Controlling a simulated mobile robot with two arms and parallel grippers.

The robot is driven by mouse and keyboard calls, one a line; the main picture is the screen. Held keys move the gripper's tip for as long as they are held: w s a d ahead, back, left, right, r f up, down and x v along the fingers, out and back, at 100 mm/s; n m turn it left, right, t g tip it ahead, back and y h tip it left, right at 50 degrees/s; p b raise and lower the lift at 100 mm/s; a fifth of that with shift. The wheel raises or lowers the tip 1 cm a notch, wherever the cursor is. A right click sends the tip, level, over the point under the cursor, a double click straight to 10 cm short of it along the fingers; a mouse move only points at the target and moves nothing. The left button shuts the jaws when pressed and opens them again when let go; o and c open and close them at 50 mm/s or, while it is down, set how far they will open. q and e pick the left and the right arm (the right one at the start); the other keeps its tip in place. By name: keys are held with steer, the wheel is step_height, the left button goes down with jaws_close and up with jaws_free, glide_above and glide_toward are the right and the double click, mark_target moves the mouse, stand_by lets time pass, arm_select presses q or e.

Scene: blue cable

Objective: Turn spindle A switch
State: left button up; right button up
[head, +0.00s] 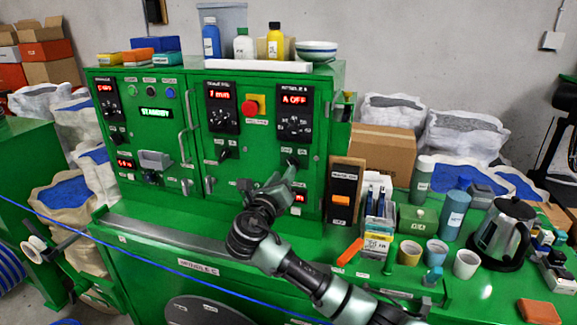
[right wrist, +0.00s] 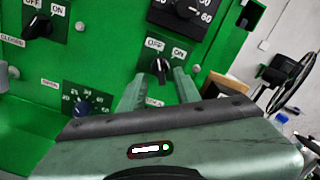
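The spindle A switch is a small black rotary knob (right wrist: 160,68) with OFF and ON labels above it in the right wrist view. A partly covered label ending in "A" shows below it. My right gripper (right wrist: 160,76) has its two green fingers apart, one on each side of the knob. I cannot tell whether they touch it. In the head view my right gripper (head: 288,172) is at the lower right of the green cabinet's front and hides much of the knob. The display (head: 294,99) above reads "A OFF". My left gripper is not in view.
Another OFF/ON knob (right wrist: 37,25) and a numbered dial (right wrist: 82,106) are left of my right gripper. A red emergency button (head: 251,106) is higher on the cabinet. A blue cable (head: 190,275) crosses the front. Cups, bottles and a kettle (head: 505,232) crowd the right.

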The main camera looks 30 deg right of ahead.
steer(key=p+x, duration=0.1)
steer(key=x, duration=0.4)
steer(key=shift+w+d, duration=0.2)
steer(key=shift+d, duration=0.05)
jaws_close()
